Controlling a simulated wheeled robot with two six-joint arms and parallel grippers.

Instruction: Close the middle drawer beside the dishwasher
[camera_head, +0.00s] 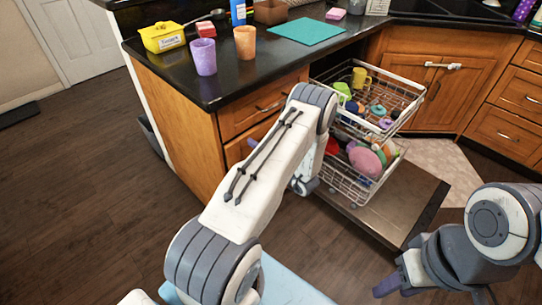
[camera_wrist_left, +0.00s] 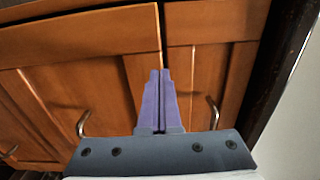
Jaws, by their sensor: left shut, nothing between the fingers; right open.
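The wooden drawer stack stands left of the open dishwasher in the head view. Its top drawer (camera_head: 262,107) has a metal handle. The middle drawer front (camera_head: 236,149) is below it, partly hidden by my left arm; I cannot tell how far it stands out. My left gripper (camera_head: 252,143) is mostly hidden behind that arm, with a purple fingertip beside the middle front. In the left wrist view my left gripper (camera_wrist_left: 160,82) is shut and empty, pointing at wooden fronts with handles; contact is unclear. My right gripper (camera_head: 398,282) is open at the lower right, away from the drawers.
The dishwasher door (camera_head: 395,212) is down, with the upper rack (camera_head: 400,88) and lower rack (camera_head: 345,185) of dishes pulled out. Cups, a yellow tub (camera_head: 162,37) and a teal mat (camera_head: 306,31) are on the black counter.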

